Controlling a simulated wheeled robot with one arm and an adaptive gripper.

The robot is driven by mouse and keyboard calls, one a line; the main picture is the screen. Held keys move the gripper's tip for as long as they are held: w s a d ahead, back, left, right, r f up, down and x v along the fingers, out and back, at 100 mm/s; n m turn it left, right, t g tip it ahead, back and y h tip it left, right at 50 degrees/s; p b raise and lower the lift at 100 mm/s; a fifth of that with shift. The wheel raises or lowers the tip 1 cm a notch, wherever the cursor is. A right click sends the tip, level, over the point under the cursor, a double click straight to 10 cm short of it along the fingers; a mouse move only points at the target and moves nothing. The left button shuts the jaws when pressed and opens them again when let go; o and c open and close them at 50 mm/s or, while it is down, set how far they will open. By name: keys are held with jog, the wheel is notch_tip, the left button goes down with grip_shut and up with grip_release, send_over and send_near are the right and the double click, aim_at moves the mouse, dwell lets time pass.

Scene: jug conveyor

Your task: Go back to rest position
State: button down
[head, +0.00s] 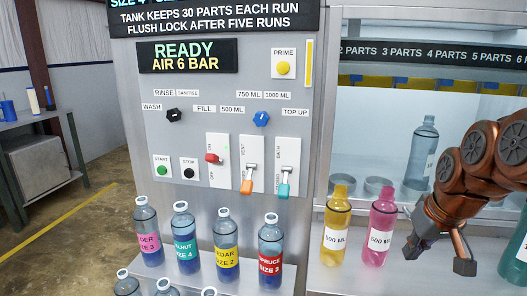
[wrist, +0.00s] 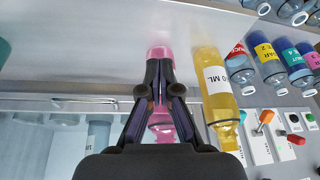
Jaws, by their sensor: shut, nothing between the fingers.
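My gripper (head: 440,254) is at the right of the head view, just right of a pink bottle (head: 379,232) marked 500 ML and above the shelf. In the wrist view my gripper (wrist: 160,72) has its fingertips close together with nothing held. The pink bottle (wrist: 161,52) lies beyond the fingers there, partly hidden by them. It stands upright on the shelf in the head view, apart from the fingers as far as I can tell.
A yellow bottle (head: 337,226) stands left of the pink one. A teal bottle (head: 515,262) is at the right edge. A grey-blue bottle (head: 422,152) stands in the bay behind. Several labelled blue bottles stand before the control panel (head: 223,128), which has levers and knobs.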

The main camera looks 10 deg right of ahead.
jog(key=s+a+f+n+g, duration=0.1)
jog(key=s+a+f+g, duration=0.1)
jog(key=s+a+f, duration=0.3)
jog(key=s+a+f+g, duration=0.1)
jog(key=s+a+f, duration=0.15)
jog(key=a, duration=0.45)
jog(key=s+a+f+g, duration=0.45)
jog(key=s+f, duration=0.35)
jog(key=s, duration=0.4)
notch_tip(320, 180, up, 19)
jog(key=a+t+p, duration=0.1)
jog(key=p, duration=1.7)
jog(key=shift+s+t, duration=0.2)
jog(key=shift+t, duration=0.15)
